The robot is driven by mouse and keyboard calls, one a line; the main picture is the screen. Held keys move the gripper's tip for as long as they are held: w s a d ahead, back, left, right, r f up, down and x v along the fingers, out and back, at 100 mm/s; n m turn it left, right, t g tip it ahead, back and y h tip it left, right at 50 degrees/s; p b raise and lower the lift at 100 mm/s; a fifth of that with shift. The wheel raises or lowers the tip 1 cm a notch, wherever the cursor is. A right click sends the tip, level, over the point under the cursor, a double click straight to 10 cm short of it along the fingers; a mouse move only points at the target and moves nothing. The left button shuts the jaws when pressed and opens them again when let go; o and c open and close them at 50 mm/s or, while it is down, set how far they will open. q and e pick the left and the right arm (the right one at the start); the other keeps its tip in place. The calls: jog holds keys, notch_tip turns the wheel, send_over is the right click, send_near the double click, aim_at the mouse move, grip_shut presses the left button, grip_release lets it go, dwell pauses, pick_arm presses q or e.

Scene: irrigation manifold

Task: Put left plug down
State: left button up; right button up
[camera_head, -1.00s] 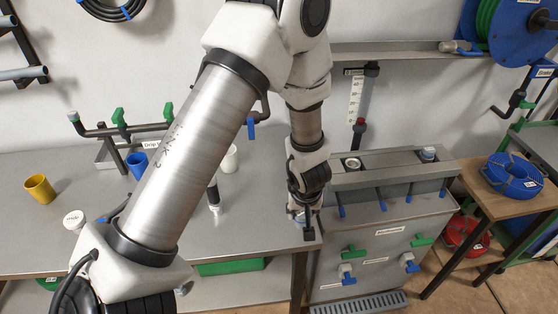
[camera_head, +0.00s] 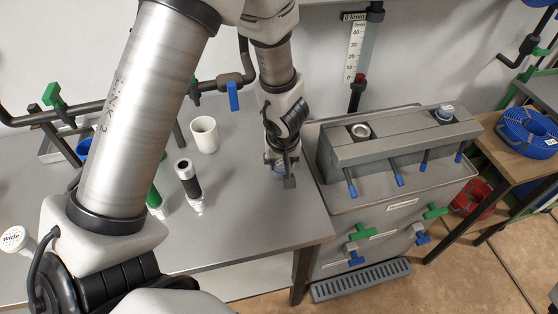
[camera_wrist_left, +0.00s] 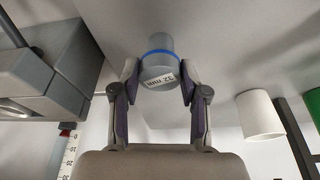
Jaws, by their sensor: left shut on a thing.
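My left gripper (camera_head: 281,168) is low over the right part of the grey metal bench, beside the manifold box. In the left wrist view my left gripper (camera_wrist_left: 159,72) is shut on a grey plug (camera_wrist_left: 157,52) with a blue ring and a "32 mm" label. In the head view the plug is mostly hidden by the fingers. The plug is close to the bench top, but I cannot tell whether it touches. My right gripper is not in view.
The manifold box (camera_head: 338,158) stands right of the gripper, with an open port (camera_head: 361,131) and another capped port (camera_head: 445,113). A white cup (camera_head: 204,134) and a black-and-white cylinder (camera_head: 188,180) stand to the left. Bench top around the gripper is clear.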

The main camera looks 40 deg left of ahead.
pick_arm(q)
jog(key=shift+s+d+r, duration=0.1)
jog(key=shift+r, duration=0.05)
jog(key=o, duration=1.3)
jog(key=shift+f, duration=0.2)
jog(key=p+v, duration=0.9)
jog(key=v, duration=0.3)
jog(key=shift+r, duration=0.2)
jog(key=shift+f, duration=0.1)
